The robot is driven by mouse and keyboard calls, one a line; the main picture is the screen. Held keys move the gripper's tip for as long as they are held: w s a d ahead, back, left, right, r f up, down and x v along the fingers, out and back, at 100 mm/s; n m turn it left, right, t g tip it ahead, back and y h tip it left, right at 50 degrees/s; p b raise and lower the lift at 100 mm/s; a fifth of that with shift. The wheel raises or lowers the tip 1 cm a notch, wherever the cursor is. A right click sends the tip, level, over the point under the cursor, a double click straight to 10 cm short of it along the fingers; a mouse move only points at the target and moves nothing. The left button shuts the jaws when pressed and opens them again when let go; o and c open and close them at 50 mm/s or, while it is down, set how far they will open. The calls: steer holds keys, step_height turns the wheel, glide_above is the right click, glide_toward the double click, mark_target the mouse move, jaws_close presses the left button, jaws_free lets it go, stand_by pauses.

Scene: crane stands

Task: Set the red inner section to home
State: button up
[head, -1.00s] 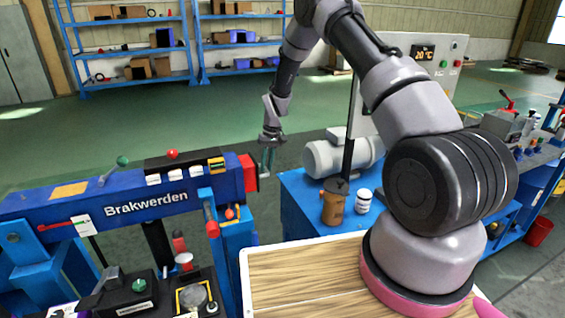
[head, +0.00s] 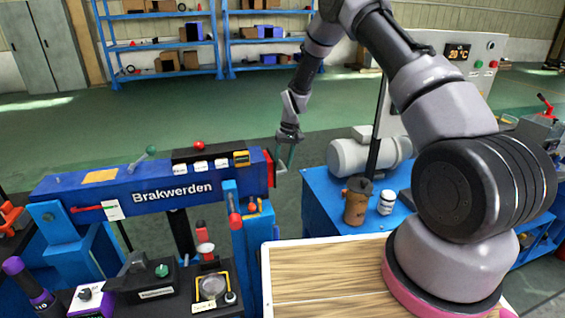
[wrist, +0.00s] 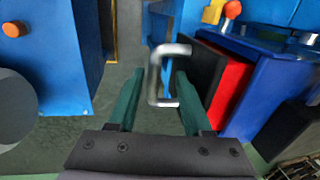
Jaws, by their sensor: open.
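The blue crane boom marked "Brakwerden" (head: 172,192) lies level at the left in the head view. The red inner section (head: 270,168) shows only as a short red piece at the boom's right end. It also shows in the wrist view (wrist: 232,88), right of the fingers. A silver C-shaped handle (head: 282,169) is at that end. In the wrist view the handle (wrist: 155,78) stands between the two teal fingers, near their tips. My gripper (head: 291,160) is open, pointing down beside the red end. I cannot tell whether a finger touches the handle.
A blue bench with a grey motor (head: 368,155), a brown canister (head: 357,203) and a white jar (head: 386,203) stands right of the gripper. Levers and knobs, including a green knob (head: 162,270), sit below the boom. The green floor behind is clear.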

step_height(320, 180, up, 11)
steer(key=d, duration=0.2)
steer(key=shift+w+f, duration=0.2)
steer(key=shift+w, duration=0.05)
steer(key=s+d+r+m+t, duration=0.1)
steer(key=s+d+r, duration=0.3)
steer(key=r, duration=0.5)
steer(key=s+d+r+m+t, duration=0.1)
steer(key=s+d+r+t, duration=0.1)
steer(key=s+r, duration=0.5)
steer(key=s+d+r+m+t, duration=0.1)
steer(key=s+d+r, duration=0.2)
steer(key=r, duration=0.8)
steer(key=s+d+r+m+t, duration=0.1)
steer(key=s+d+r, duration=0.1)
steer(key=s, duration=0.8)
steer(key=s+d+r+m+t, duration=0.2)
steer(key=s+d+r, duration=0.1)
steer(key=s, duration=0.8)
steer(key=shift+r, duration=0.75)
